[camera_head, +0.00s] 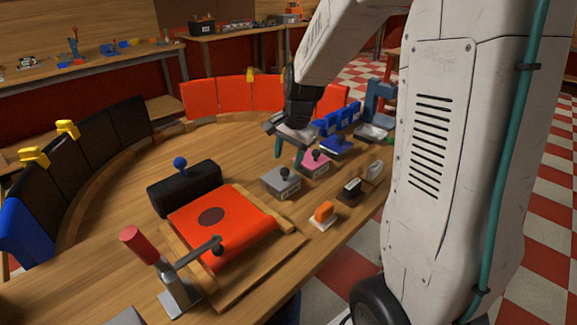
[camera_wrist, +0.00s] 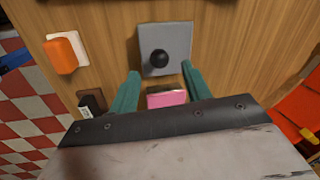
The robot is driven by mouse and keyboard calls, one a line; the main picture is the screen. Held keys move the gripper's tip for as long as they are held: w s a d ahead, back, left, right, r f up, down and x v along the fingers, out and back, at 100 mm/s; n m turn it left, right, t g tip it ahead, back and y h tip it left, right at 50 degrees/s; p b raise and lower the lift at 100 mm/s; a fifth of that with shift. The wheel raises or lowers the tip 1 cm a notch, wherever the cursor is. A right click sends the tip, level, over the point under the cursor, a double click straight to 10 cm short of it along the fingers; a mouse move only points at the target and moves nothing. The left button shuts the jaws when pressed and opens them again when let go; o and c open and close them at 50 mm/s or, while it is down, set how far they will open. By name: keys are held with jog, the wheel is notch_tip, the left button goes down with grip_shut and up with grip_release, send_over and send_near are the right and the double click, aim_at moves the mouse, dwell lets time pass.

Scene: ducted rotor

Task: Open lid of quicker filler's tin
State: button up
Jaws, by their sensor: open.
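A grey tin (camera_head: 274,183) with a black ball knob on its lid stands on the wooden table; its lid is shut. It also shows in the wrist view (camera_wrist: 150,66), just beyond my fingertips. A pink tin (camera_head: 322,169) with a dark knob stands behind it, and a blue tin (camera_head: 338,150) farther back. In the wrist view the pink tin (camera_wrist: 167,99) shows partly between my fingers. My gripper (camera_head: 288,154) is open and empty above the grey and pink tins, its teal fingers apart (camera_wrist: 162,76). I cannot tell which tin is the quicker filler's.
An orange-handled stamp (camera_head: 323,211) and a dark block (camera_head: 350,188) stand along the table's near edge. A black box with a blue knob (camera_head: 183,187), an orange sheet (camera_head: 240,241) and a red-handled lever (camera_head: 133,240) are at left. Table behind the black box is clear.

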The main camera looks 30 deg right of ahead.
aim_at(286, 168)
jog(key=shift+w+a+f, duration=0.15)
jog(key=shift+w+f, duration=0.05)
jog(key=shift+f, duration=0.95)
jog(key=shift+w+a+f, duration=0.1)
jog(key=shift+w+f, duration=0.1)
jog(key=shift+f, duration=0.9)
grip_shut()
jog(key=shift+d, duration=0.15)
jog(key=shift+r, duration=0.1)
